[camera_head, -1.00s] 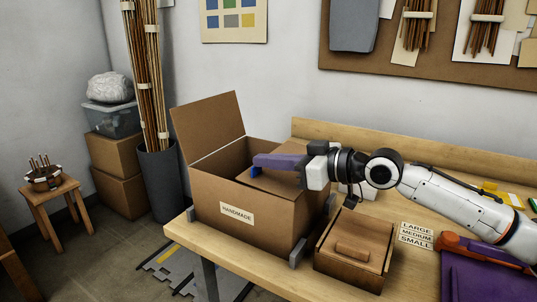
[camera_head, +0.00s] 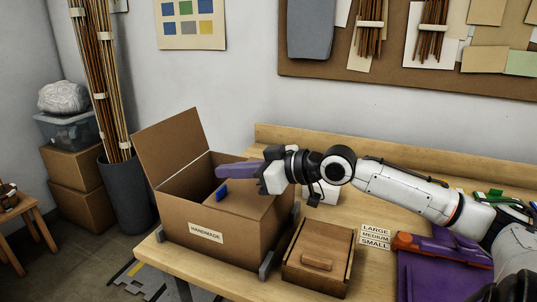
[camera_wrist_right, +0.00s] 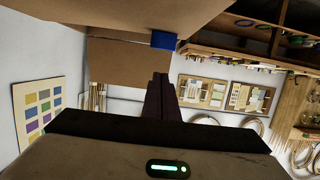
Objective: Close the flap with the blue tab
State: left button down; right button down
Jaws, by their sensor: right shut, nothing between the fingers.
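The cardboard box marked HANDMADE (camera_head: 205,248) stands on the workbench. The flap with the blue tab (camera_head: 221,192) lies folded inward over the right part of the opening. I cannot tell whether it is fully level. The tab also shows in the right wrist view (camera_wrist_right: 164,40). Another flap (camera_head: 172,147) stands up at the left, and the opening there is uncovered. My right gripper (camera_head: 220,171) is shut and empty, its purple fingers above and behind the tab, seemingly apart from it. They also show in the wrist view (camera_wrist_right: 160,82). My left gripper is not in view.
Grey blocks (camera_head: 267,262) sit against the box's right side. A wooden box with a handled lid (camera_head: 318,262) stands to the right, near size labels (camera_head: 375,238). A purple cloth item (camera_head: 430,275) lies further right. A dark bin of canes (camera_head: 127,195) stands left of the bench.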

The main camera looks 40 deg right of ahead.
jog(key=shift+s+d+b, duration=0.15)
jog(key=shift+s+b, duration=0.2)
jog(key=shift+b, duration=0.35)
jog(key=shift+s+d+r, duration=0.1)
jog(key=shift+s+r, duration=0.1)
jog(key=shift+s, duration=0.1)
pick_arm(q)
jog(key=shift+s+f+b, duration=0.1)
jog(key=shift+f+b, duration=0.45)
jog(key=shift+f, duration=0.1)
pick_arm(e)
jog(key=v, duration=0.8)
jog(key=shift+s+d+r, duration=0.15)
jog(key=shift+s+r, duration=0.1)
